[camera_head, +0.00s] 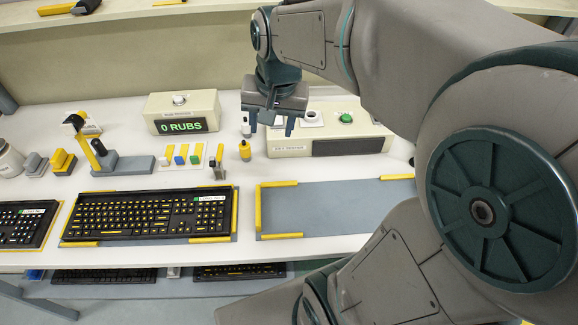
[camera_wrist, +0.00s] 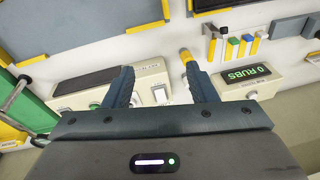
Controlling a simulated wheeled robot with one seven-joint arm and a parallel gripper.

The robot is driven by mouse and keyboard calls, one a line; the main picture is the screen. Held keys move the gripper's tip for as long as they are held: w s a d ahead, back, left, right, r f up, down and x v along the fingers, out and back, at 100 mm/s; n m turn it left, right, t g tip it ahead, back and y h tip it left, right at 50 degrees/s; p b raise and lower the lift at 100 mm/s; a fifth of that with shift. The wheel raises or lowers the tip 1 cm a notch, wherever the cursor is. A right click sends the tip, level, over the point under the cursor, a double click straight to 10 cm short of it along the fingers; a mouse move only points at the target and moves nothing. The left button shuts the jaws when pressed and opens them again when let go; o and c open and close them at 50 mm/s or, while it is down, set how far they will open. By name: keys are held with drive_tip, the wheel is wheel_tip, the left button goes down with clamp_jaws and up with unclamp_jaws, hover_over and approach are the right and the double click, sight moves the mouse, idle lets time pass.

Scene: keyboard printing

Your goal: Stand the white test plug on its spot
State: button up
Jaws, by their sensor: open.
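My gripper (camera_head: 271,126) is open and points down over the left end of the key tester (camera_head: 384,147). In the wrist view a small white block, which looks like the white test plug (camera_wrist: 160,95), shows between my fingertips (camera_wrist: 161,78), at the end of the key tester (camera_wrist: 133,72). It appears apart from both fingers. Whether it stands fully seated there I cannot tell. In the head view my fingers mostly hide it. A round white socket with a dark centre (camera_head: 313,118) sits beside it, left of the green button (camera_head: 346,118).
A yellow bottle-like piece (camera_head: 245,150) stands close to my left finger, also visible in the wrist view (camera_wrist: 188,59). The rub counter (camera_head: 182,113) reads 0 RUBS. A keyboard (camera_head: 148,214) lies front left. The grey mat (camera_head: 325,207) on the right is empty.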

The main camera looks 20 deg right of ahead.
drive_tip(key=s+f+n, duration=0.3)
drive_tip(key=s+n, duration=0.2)
drive_tip(key=s, duration=0.5)
drive_tip(key=shift+t+h, duration=0.3)
drive_tip(key=shift+t, duration=0.1)
drive_tip(key=shift+a, duration=0.1)
idle(0.4)
